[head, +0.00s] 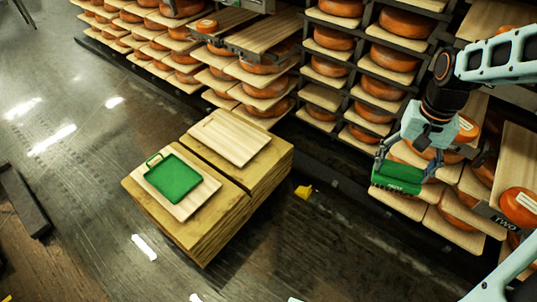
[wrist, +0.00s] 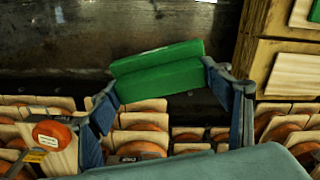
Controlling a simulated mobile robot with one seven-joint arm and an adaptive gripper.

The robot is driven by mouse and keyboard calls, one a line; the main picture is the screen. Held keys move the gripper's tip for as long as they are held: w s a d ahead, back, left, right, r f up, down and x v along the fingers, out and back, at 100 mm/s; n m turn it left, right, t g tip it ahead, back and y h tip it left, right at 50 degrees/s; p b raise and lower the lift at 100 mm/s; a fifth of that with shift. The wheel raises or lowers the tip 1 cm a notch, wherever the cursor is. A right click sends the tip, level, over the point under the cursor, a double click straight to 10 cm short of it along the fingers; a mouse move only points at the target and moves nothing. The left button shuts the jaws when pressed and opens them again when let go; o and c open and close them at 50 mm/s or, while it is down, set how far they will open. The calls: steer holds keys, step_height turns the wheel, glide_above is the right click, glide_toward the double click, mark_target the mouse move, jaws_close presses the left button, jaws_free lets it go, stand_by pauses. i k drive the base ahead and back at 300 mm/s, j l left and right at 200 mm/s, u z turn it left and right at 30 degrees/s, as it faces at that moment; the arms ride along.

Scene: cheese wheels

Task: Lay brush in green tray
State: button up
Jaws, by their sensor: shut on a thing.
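The green brush (head: 398,177) is held by my gripper (head: 402,160) in front of the cheese shelves at the right of the head view. In the wrist view the brush (wrist: 158,72) lies between the two fingers of my gripper (wrist: 165,90), which are shut on it. The green tray (head: 173,178) lies flat on a light board on top of a wooden block, left of centre in the head view. The tray looks empty. The gripper and brush are well to the right of the tray, apart from it.
Shelves of orange cheese wheels (head: 380,88) line the back and right. The floor (head: 65,130) at left is open.

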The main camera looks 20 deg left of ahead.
mark_target(168, 189)
steer(key=k+j, duration=0.15)
steer(key=j, duration=0.15)
steer(key=k+j, duration=0.1)
steer(key=j, duration=0.2)
steer(key=k+j, duration=0.15)
steer(key=j, duration=0.15)
steer(key=k+j, duration=0.1)
steer(key=j, duration=0.2)
steer(key=k+j, duration=0.1)
steer(key=j, duration=0.35)
steer(key=k+j+u, duration=0.1)
steer(key=j, duration=0.3)
steer(key=k+j, duration=0.1)
steer(key=j, duration=1)
steer(key=i+j, duration=0.15)
steer(key=j, duration=0.2)
steer(key=i+j, duration=0.2)
steer(key=i+j+u, duration=0.1)
steer(key=i+j, duration=0.4)
steer(key=i, duration=0.05)
